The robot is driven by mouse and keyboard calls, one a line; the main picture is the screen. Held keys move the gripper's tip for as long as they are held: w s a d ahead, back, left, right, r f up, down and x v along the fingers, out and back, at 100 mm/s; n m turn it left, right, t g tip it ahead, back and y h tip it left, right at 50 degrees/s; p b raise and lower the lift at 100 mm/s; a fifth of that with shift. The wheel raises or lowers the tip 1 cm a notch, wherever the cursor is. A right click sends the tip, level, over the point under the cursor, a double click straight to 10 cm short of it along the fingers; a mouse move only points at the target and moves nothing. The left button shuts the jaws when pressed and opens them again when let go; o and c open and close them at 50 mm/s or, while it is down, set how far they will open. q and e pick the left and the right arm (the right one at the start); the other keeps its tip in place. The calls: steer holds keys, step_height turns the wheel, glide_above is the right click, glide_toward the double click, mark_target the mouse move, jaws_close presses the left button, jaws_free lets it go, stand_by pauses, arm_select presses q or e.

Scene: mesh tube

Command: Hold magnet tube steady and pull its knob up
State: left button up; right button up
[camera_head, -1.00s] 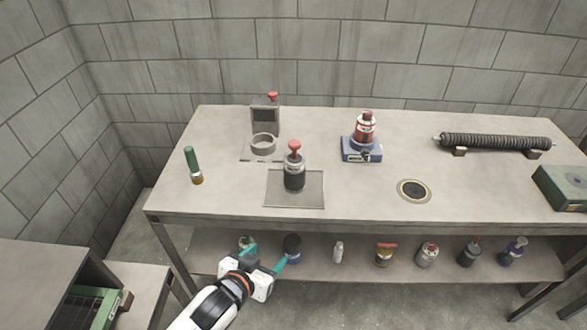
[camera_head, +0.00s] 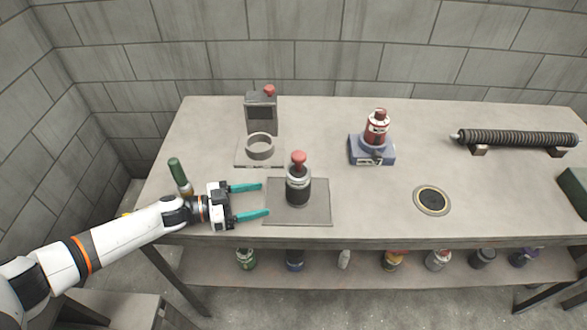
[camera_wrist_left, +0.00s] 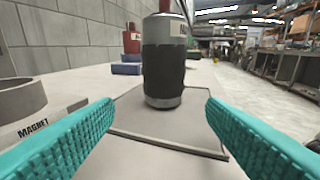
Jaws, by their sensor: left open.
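The magnet tube (camera_head: 298,187) is a dark cylinder with a grey upper part and a red knob (camera_head: 299,158) on top. It stands upright on a flat grey plate (camera_head: 320,214) near the bench's front edge. My left gripper (camera_head: 257,201) is open and empty, with teal fingers pointing right, just left of the tube and apart from it. In the left wrist view the tube's dark body (camera_wrist_left: 164,65) stands ahead, between the two fingers (camera_wrist_left: 160,128); its top is cut off. My right gripper is not in view.
A grey stand with a ring (camera_head: 260,147) is behind and left of the tube. A green-handled tool (camera_head: 178,172) is close to my left wrist. A blue-based red device (camera_head: 373,146) stands to the right. The bench (camera_head: 395,218) between it and the tube is clear.

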mark_target(293, 194)
arm_select(q)
steer(key=shift+d, duration=0.25)
steer(key=x, duration=0.1)
steer(key=b+x, duration=0.1)
steer(key=x, duration=0.1)
steer(key=shift+s+d, duration=0.2)
steer(key=x, duration=0.4)
steer(key=shift+w+d+r+b, duration=0.15)
steer(key=shift+d+b, duration=0.1)
steer(key=shift+b, duration=0.15)
steer(key=shift+x, duration=0.75)
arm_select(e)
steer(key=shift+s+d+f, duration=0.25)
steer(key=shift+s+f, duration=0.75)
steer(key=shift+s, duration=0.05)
arm_select(q)
steer(key=shift+c, duration=0.5)
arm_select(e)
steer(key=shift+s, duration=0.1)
